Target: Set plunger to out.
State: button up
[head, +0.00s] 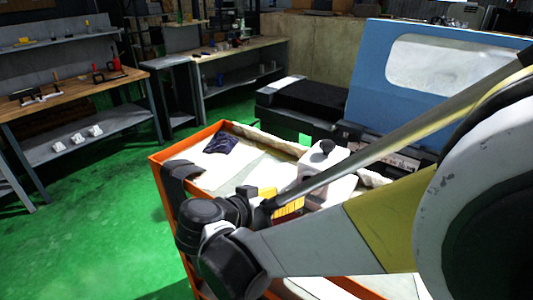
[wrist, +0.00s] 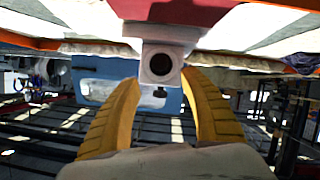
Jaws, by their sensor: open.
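My gripper (wrist: 160,82) is open, with its two yellow fingers apart in the wrist view. Between and beyond the fingertips is a pale block (wrist: 160,49) with a dark round opening or end (wrist: 160,65) facing me. I cannot tell whether this dark round part is the plunger, or whether it is in or out. The fingers do not visibly close on anything. In the head view, the yellow of my gripper (head: 288,205) shows partly behind my arm, over the orange cart. A white body with a black knob (head: 322,149) stands just beyond it, partly hidden by my arm.
The orange cart (head: 159,172) has a raised rim and holds a dark blue cloth (head: 220,144). A blue machine cover with a window (head: 368,80) stands behind it. Workbenches (head: 85,92) line the left and back. Green floor (head: 105,215) is clear to the left.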

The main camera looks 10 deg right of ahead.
jog(key=b+x, duration=0.3)
jog(key=x, duration=0.7)
jog(key=shift+w+d+f, duration=0.1)
jog(key=shift+w+d, duration=0.1)
jog(key=shift+w, duration=0.1)
